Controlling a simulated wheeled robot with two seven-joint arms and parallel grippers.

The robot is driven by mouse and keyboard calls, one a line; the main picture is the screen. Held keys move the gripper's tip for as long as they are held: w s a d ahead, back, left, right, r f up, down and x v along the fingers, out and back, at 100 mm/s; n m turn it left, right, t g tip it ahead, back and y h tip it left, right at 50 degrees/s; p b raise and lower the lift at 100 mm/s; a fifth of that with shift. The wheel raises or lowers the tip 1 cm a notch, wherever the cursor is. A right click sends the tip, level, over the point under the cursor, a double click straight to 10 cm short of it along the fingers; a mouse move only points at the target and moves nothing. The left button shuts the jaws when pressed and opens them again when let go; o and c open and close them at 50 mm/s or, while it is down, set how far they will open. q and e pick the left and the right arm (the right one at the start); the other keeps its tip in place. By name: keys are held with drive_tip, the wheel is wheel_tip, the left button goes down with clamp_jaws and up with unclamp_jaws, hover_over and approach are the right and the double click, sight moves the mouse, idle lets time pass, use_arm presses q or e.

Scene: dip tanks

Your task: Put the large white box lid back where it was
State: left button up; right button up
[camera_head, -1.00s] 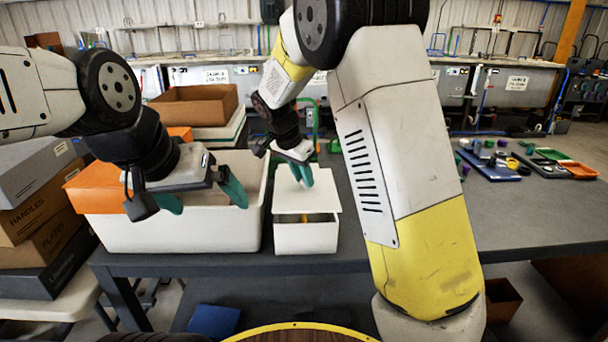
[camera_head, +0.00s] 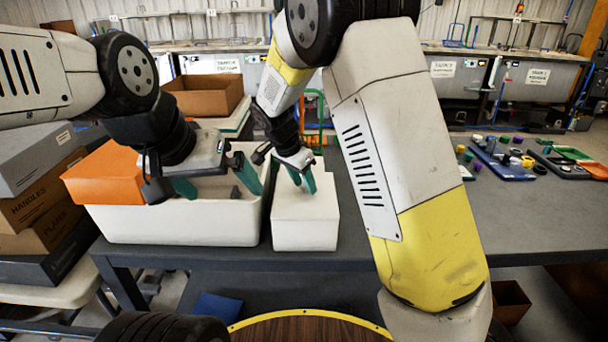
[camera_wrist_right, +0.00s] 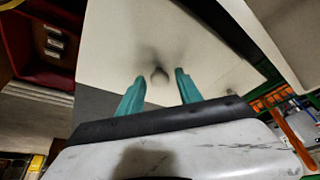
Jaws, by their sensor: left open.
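The large white lid (camera_head: 318,196) lies flat on top of the white box (camera_head: 305,230) on the table, with no gap visible at the front. In the right wrist view the lid (camera_wrist_right: 120,45) is a pale panel with a small round knob (camera_wrist_right: 159,76). My right gripper (camera_head: 301,184) is just above the lid. Its green fingers stand apart on either side of the knob, with space between, in the right wrist view (camera_wrist_right: 160,76). My left gripper (camera_head: 215,190) is open and empty over the large white bin (camera_head: 175,225).
An orange box (camera_head: 105,175) sits at the bin's left edge. Cardboard boxes (camera_head: 45,210) are stacked on the left, and a brown open box (camera_head: 205,98) stands behind. Trays with small parts (camera_head: 500,160) lie on the right. The table middle-right is clear.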

drive_tip(key=shift+r, duration=0.1)
drive_tip(key=v, duration=1.1)
drive_tip(key=s+d+r+n+y, duration=0.4)
drive_tip(key=s+d+r, duration=0.1)
drive_tip(key=s+d, duration=0.7)
drive_tip(key=s+d+n+t, duration=0.1)
drive_tip(key=s+d+n, duration=0.1)
drive_tip(key=s, duration=0.3)
drive_tip(key=s+d+n+t+y, duration=0.1)
drive_tip(key=s+d+n+t, duration=0.1)
drive_tip(key=s, duration=0.4)
drive_tip(key=shift+d+n, duration=0.8)
drive_tip(key=shift+s+r, duration=0.1)
drive_tip(key=shift+r, duration=0.05)
